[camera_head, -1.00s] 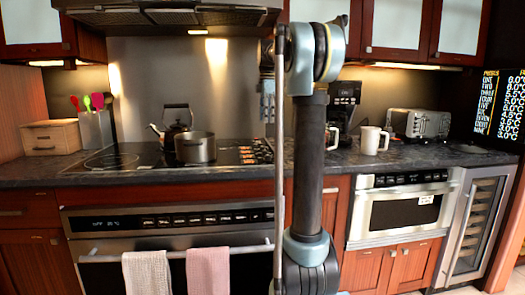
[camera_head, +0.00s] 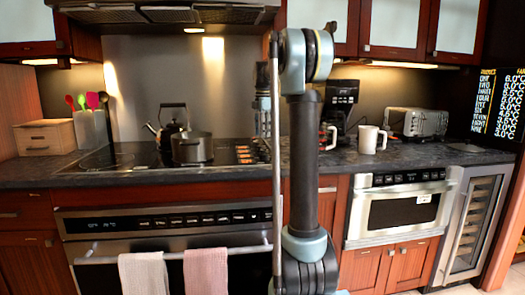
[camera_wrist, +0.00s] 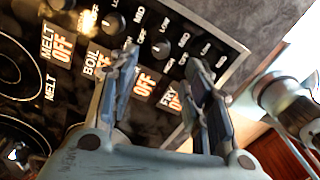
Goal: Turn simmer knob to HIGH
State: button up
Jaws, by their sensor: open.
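The stove's control panel (camera_wrist: 190,35) fills the middle of the wrist view, with round dark knobs and lit labels. A MELT label (camera_wrist: 58,45), a BOIL label (camera_wrist: 93,68) and a FRY label (camera_wrist: 172,98) show, with OFF readouts. Another OFF readout (camera_wrist: 146,82) lies between BOIL and FRY; its name is hidden by a finger, so I take it as simmer. The knob above it (camera_wrist: 160,49) appears between the fingertips. My gripper (camera_wrist: 162,62) is open above the panel; contact with the knob cannot be told. In the head view the panel (camera_head: 250,152) is at the cooktop's right end.
A pot (camera_head: 192,148) and a kettle (camera_head: 172,122) stand on the cooktop left of the panel. A coffee maker (camera_head: 338,105), a white mug (camera_head: 369,139) and a toaster (camera_head: 417,121) are on the counter to the right. The range hood (camera_head: 165,14) hangs above.

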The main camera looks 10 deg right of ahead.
aim_at(263, 153)
notch_tip(263, 153, down, 8)
jog(key=shift+f, duration=0.15)
dwell(0.4)
grip_shut()
